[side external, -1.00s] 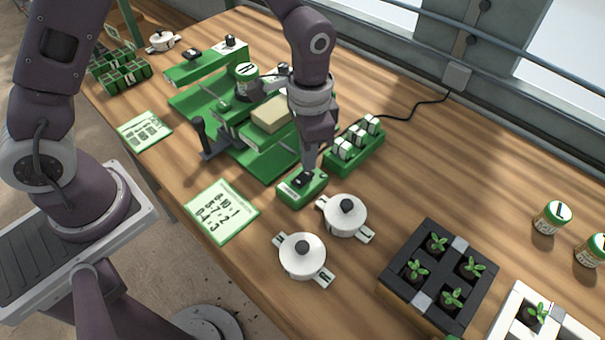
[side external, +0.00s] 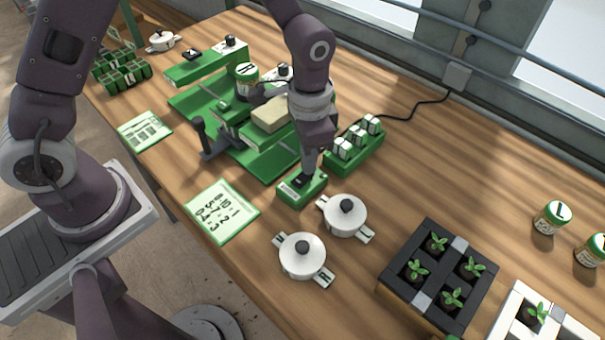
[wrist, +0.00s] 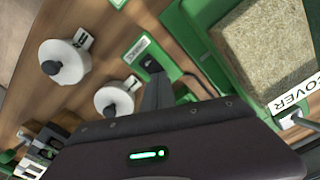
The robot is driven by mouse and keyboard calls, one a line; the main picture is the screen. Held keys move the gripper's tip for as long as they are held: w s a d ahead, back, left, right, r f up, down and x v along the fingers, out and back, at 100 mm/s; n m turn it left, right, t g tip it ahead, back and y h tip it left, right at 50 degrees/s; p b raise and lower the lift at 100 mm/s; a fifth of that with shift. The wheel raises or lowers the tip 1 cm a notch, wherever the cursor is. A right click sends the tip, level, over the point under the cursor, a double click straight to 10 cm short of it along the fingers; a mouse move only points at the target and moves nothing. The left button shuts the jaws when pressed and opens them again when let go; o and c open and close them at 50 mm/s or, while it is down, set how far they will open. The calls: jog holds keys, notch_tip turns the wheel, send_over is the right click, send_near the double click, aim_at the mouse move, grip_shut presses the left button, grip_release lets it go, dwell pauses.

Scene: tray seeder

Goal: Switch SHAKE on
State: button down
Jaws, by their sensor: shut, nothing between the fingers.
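A small green switch box (side external: 291,195) with a black rocker and a white label stands at the front of the green seeder machine. I take it for the SHAKE switch, though its label is too small to read here. It also shows in the wrist view (wrist: 135,47), with its black rocker (wrist: 152,65). My gripper (side external: 307,172) is shut and empty, pointing down at the rocker. In the wrist view its fingertips (wrist: 156,80) overlap the rocker's edge and seem to touch it. The fingers partly hide the rocker, so its position is unclear.
Two white lidded pots (side external: 301,262) (side external: 335,218) stand close in front of the box. A green block with several white switches (side external: 350,160) is just behind it. A tan block (side external: 270,113) sits on the machine. A black seedling tray (side external: 428,315) is at right.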

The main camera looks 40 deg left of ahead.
jog(key=shift+f, duration=0.45)
jog(key=shift+r, duration=3.5)
jog(key=shift+r, duration=0.1)
notch_tip(320, 180, up, 6)
jog(key=n+t, duration=0.1)
send_over(291, 174)
jog(key=s+a+r+n+t, duration=0.2)
jog(key=s+a+r, duration=0.3)
jog(key=s+r, duration=0.25)
jog(key=s+a+r+n+t, duration=0.2)
jog(key=s+a+n, duration=0.1)
jog(key=s, duration=0.6)
jog(key=shift+s+t, duration=0.2)
jog(key=shift+t, duration=0.1)
